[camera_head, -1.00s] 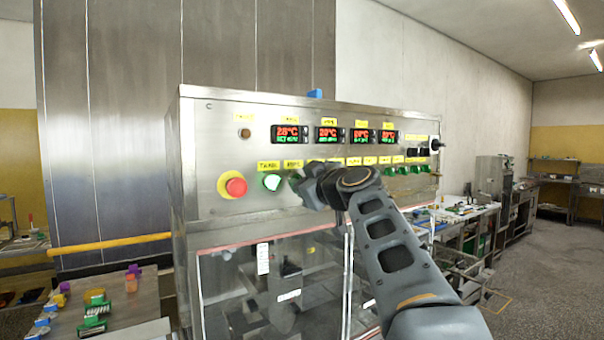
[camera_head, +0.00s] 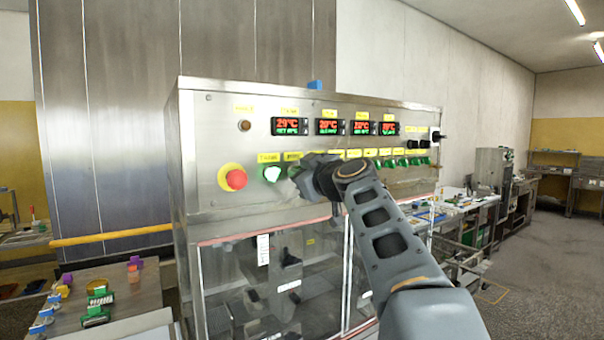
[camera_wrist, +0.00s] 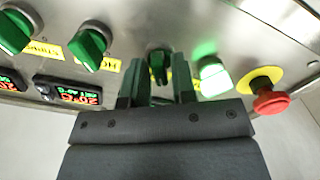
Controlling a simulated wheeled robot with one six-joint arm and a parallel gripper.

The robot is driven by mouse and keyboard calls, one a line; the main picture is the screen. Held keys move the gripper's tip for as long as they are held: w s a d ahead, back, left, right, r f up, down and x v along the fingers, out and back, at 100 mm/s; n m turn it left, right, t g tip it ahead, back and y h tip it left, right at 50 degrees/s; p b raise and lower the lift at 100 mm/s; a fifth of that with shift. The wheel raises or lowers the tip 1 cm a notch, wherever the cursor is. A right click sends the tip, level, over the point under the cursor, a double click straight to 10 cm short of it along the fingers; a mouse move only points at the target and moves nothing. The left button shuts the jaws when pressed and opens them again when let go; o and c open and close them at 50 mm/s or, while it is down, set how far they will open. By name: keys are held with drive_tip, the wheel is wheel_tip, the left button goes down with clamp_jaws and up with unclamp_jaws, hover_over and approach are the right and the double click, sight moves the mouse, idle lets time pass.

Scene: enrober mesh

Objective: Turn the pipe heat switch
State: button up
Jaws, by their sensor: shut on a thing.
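In the wrist view my gripper (camera_wrist: 157,90) has its two dark fingers on either side of a dark green rotary switch (camera_wrist: 158,64) and is shut on it. Its handle stands roughly upright in that picture. Its yellow label is mostly hidden by the fingers, so I cannot read it. In the head view my gripper (camera_head: 305,180) is at the panel, just right of a lit green switch (camera_head: 272,173), and hides the gripped switch. The lit switch also shows in the wrist view (camera_wrist: 213,76), beside my finger.
A red stop button (camera_head: 236,179) on a yellow ring sits left of the lit switch. More green switches (camera_head: 402,161) run along the panel to the right, under temperature displays (camera_head: 330,127). Glass doors (camera_head: 270,285) are below. A bench (camera_head: 135,300) with coloured items stands at left.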

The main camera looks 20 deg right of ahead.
drive_tip(key=m+b, duration=0.3)
drive_tip(key=m, duration=0.8)
drive_tip(key=shift+d+m, duration=0.1)
drive_tip(key=shift+m, duration=0.2)
idle(0.7)
drive_tip(key=o, duration=0.7)
drive_tip(key=s+d+b, duration=0.1)
drive_tip(key=s+b, duration=0.4)
drive_tip(key=s, duration=0.8)
drive_tip(key=shift+s+d, duration=0.25)
drive_tip(key=shift+s, duration=0.15)
